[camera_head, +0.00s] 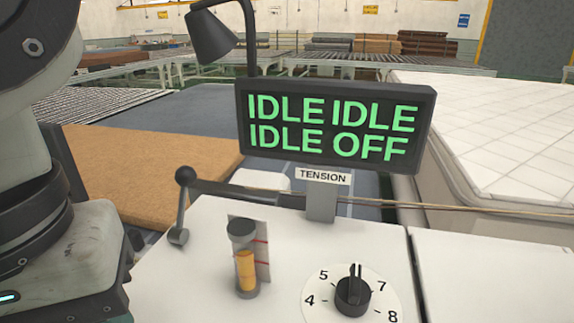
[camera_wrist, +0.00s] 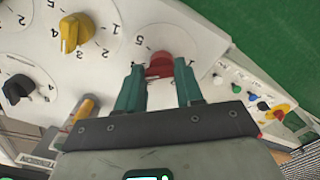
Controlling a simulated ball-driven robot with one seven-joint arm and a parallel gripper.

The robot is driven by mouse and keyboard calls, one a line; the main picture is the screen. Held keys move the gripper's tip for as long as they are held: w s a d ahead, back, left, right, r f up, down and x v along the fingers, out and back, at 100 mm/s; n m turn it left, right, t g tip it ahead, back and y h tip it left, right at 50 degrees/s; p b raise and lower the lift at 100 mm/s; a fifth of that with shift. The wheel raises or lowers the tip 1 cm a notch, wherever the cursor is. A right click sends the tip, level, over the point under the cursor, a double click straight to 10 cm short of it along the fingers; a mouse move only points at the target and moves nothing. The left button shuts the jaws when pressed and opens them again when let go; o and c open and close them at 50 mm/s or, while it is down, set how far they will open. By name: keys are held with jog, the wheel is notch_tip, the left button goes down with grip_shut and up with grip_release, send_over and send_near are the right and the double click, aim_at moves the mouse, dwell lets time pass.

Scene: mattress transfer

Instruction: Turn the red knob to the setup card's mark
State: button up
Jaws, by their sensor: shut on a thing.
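The red knob (camera_wrist: 160,61) is at the top middle of the wrist view, on a white dial with dark numbers, of which a 5 is legible. My gripper (camera_wrist: 160,76) has its two teal fingers on either side of the red knob and is shut on it. The fingers hide part of the dial, and I cannot tell which number the knob points to. The head view shows neither the red knob nor my gripper's fingers. I cannot make out a setup card in either view.
A yellow knob (camera_wrist: 75,33) and a black knob (camera_wrist: 18,88) share the panel. In the head view, a black dial knob (camera_head: 353,291), a yellow-filled gauge (camera_head: 245,268), a ball-ended lever (camera_head: 184,205) and a display (camera_head: 333,125) reading IDLE, IDLE, IDLE, OFF stand at the console.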

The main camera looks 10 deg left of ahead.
dwell(0.3)
jog(key=o, duration=1)
jog(key=shift+o, duration=0.2)
notch_tip(320, 180, up, 11)
jog(key=shift+p, duration=0.3)
jog(key=shift+s+f, duration=0.1)
jog(key=shift+f, duration=0.05)
